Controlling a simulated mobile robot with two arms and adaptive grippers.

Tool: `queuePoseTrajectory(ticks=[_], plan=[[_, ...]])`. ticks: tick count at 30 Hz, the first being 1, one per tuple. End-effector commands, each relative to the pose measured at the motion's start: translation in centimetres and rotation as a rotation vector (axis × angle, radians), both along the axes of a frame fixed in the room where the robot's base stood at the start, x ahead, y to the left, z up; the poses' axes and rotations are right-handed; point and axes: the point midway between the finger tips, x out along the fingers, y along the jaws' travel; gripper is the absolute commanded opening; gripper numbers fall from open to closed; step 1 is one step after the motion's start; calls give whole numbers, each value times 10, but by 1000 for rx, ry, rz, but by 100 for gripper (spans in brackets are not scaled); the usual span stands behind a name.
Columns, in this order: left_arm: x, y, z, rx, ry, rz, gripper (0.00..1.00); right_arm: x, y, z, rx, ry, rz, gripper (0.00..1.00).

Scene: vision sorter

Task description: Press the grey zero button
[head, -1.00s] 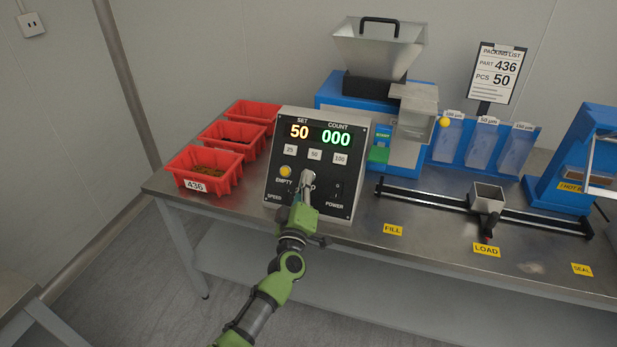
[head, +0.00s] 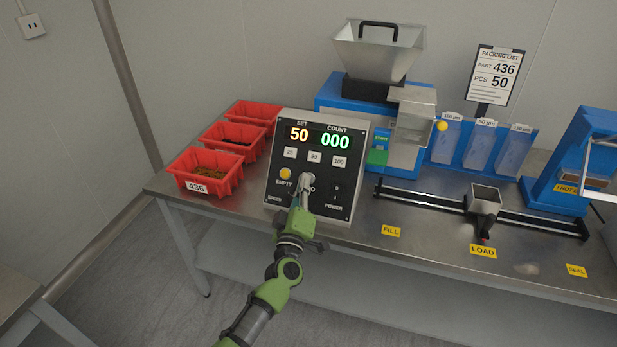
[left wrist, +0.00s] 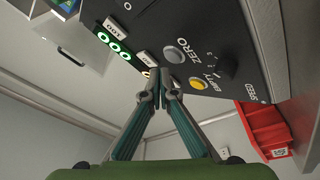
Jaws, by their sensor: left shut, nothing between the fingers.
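The control panel (head: 318,165) has a dark sloped face; its displays read SET 50 and COUNT 000. The grey zero button (left wrist: 174,55) shows in the left wrist view beside the ZERO label. The yellow EMPTY button (head: 286,174) is just left of the gripper. My right gripper is not in view.
Red bins (head: 208,171) stand left of the panel. A blue machine with a metal hopper (head: 378,50) stands behind it. To the right are a rail with a small cup (head: 485,200) and a blue sealer (head: 560,165). The front strip of the table is mostly clear.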

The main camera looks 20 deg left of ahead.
Motion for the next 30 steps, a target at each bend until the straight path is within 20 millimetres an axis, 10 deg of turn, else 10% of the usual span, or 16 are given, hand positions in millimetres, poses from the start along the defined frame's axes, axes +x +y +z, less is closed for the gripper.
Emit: queuePoseTrajectory(ticks=[12, 30], plan=[[-33, 1, 26, 1, 1, 1, 0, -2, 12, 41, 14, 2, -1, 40], [-35, 1, 26, 0, 0, 0, 0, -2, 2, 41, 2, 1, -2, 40]])
